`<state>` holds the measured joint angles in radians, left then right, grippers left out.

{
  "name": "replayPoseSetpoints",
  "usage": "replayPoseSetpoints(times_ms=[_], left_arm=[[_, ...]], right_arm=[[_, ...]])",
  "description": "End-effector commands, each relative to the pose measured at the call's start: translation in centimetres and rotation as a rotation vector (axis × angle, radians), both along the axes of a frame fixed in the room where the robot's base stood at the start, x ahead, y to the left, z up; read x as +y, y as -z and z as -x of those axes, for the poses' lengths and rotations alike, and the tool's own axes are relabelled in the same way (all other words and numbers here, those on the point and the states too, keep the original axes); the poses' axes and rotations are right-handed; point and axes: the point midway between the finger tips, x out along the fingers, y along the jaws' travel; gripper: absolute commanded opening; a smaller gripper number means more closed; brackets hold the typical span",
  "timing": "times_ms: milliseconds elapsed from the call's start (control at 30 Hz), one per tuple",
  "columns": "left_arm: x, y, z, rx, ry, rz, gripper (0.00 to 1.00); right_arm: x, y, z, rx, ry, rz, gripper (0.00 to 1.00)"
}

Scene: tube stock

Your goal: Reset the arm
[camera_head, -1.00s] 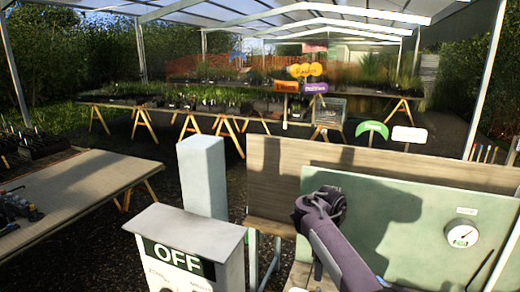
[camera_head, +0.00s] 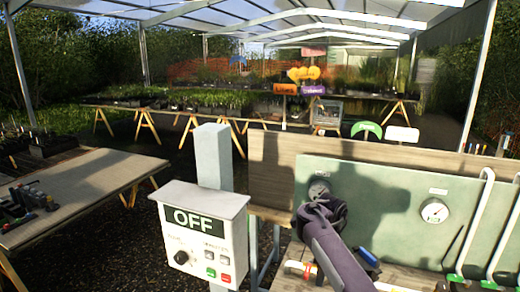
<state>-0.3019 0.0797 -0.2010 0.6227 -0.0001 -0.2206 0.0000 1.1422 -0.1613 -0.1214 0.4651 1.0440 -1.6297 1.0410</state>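One dark purple arm of mine, which I take as the right, rises from the bottom centre. Its end (camera_head: 322,210) is in front of the green panel (camera_head: 385,178), just below a small round dial (camera_head: 318,189). The fingers are not distinguishable, so I cannot tell whether the gripper is open or shut, or whether it touches the panel. My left gripper is not in view.
A control box (camera_head: 199,205) marked OFF stands left of the panel by a grey post (camera_head: 213,155). A gauge (camera_head: 434,211), white pipes (camera_head: 475,222) and a blue-handled item (camera_head: 367,257) are right of the arm. A table (camera_head: 85,185) stands left.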

Motion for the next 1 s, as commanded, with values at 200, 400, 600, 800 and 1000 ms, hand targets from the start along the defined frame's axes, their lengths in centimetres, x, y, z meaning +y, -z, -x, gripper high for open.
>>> replayPoseSetpoints(times_ms=[200, 400, 600, 800, 1000], left_arm=[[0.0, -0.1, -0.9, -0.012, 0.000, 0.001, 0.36], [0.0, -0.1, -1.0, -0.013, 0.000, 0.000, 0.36], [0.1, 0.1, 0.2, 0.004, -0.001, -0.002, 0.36], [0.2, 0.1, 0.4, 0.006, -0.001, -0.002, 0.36], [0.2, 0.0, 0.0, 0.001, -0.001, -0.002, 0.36]], right_arm=[[-0.4, 2.7, 0.7, -0.014, -0.117, -0.008, 0.71], [-1.1, 5.9, 2.1, -0.040, -0.285, -0.010, 0.71], [-2.2, 10.2, 5.9, -0.083, -0.558, 0.006, 0.71], [-3.5, 13.2, 13.0, -0.136, -0.949, 0.067, 0.71], [-3.8, 12.8, 21.5, -0.173, -1.353, 0.158, 0.71]])
